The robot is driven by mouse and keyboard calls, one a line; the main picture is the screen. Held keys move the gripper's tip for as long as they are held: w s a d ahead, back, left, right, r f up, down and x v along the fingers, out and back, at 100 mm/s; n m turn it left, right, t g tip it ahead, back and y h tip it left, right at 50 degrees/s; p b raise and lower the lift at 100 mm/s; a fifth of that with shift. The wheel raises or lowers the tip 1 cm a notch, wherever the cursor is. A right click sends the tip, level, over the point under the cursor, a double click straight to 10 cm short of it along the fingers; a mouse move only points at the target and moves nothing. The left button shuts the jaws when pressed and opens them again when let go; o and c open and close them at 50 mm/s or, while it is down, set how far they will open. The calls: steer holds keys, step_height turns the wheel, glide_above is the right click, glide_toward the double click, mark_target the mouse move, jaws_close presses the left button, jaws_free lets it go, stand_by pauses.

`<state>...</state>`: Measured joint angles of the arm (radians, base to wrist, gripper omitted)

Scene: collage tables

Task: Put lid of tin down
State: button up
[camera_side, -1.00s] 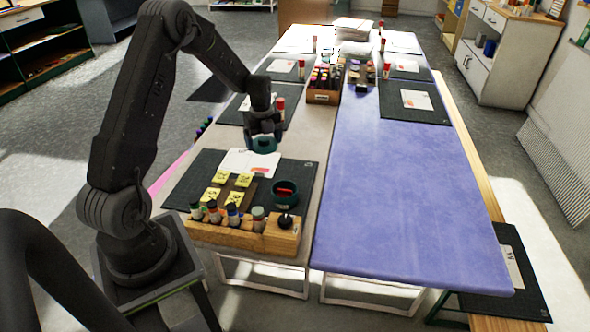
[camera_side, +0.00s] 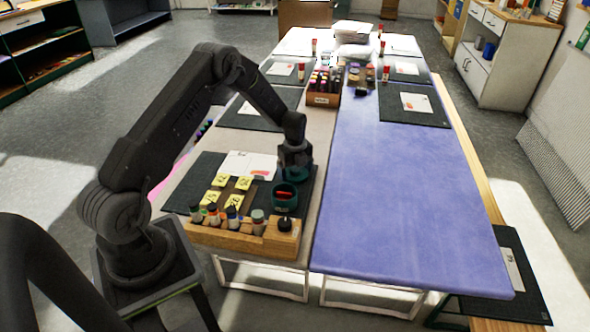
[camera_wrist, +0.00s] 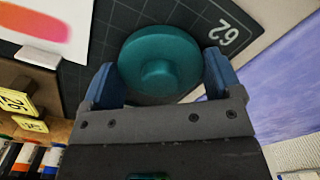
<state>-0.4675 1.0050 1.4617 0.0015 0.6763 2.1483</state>
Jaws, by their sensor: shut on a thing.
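A round teal lid with a central knob (camera_wrist: 160,55) sits between my gripper's fingers (camera_wrist: 162,78) in the wrist view. My gripper (camera_side: 295,166) is shut on it. In the side view the lid (camera_side: 299,176) shows under the fingers, over the right side of the dark cutting mat. Whether it touches the mat cannot be told. The open teal tin (camera_side: 284,202) stands on the mat just in front of my gripper, with a red thing inside it.
The dark mat (camera_side: 305,210) holds a white sheet (camera_side: 240,163) and yellow notes (camera_side: 220,180) left of the tin. A wooden rack (camera_side: 225,238) with several bottles stands at the front edge.

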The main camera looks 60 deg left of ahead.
mark_target(295, 168)
steer(key=o, duration=0.7)
steer(key=s+d+r+n+t, duration=0.15)
steer(key=d+r, duration=0.25)
steer(key=r, duration=0.7)
steer(key=s+d+r+n, duration=0.1)
steer(key=d+r+n, duration=0.2)
steer(key=r, duration=0.9)
steer(key=s+d+r+n+t, duration=0.3)
steer(key=s+d+r+n, duration=0.65)
steer(key=s+d, duration=0.35)
steer(key=s+d+n, duration=0.1)
steer(key=s, duration=0.3)
steer(key=s+d+n, duration=0.1)
steer(key=s+n, duration=0.1)
steer(key=s, duration=0.1)
steer(key=s+d+n+t, duration=0.1)
steer(key=s+n, duration=0.1)
steer(key=s, duration=0.2)
steer(key=shift+s+d+r, duration=0.2)
steer(key=shift+s, duration=0.1)
